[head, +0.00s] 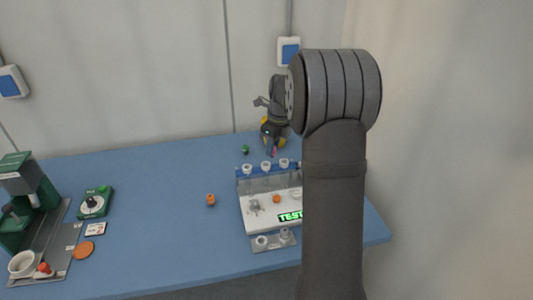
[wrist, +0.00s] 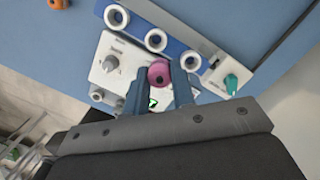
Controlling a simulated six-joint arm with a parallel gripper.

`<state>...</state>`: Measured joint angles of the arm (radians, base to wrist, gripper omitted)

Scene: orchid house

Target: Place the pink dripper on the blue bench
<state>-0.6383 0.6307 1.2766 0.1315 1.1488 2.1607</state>
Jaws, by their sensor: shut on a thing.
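The pink dripper (wrist: 158,73) is held between the fingertips of my gripper (wrist: 162,78) in the wrist view, its round end facing the camera. In the head view my gripper (head: 271,138) points down near the back of the bench, and a small bit of the pink dripper (head: 274,151) shows at its tip. The blue bench (head: 160,190) spans the head view, and its surface also shows in the wrist view (wrist: 215,20). The dripper appears raised above the bench; the exact height is hard to tell.
A white test station (head: 262,218) with several pale rings and a lit green display stands in front of my gripper, partly hidden by my arm. A green piece (head: 245,150) and an orange piece (head: 211,200) stand on the bench. A green machine (head: 28,195) stands left. The bench's middle-left is clear.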

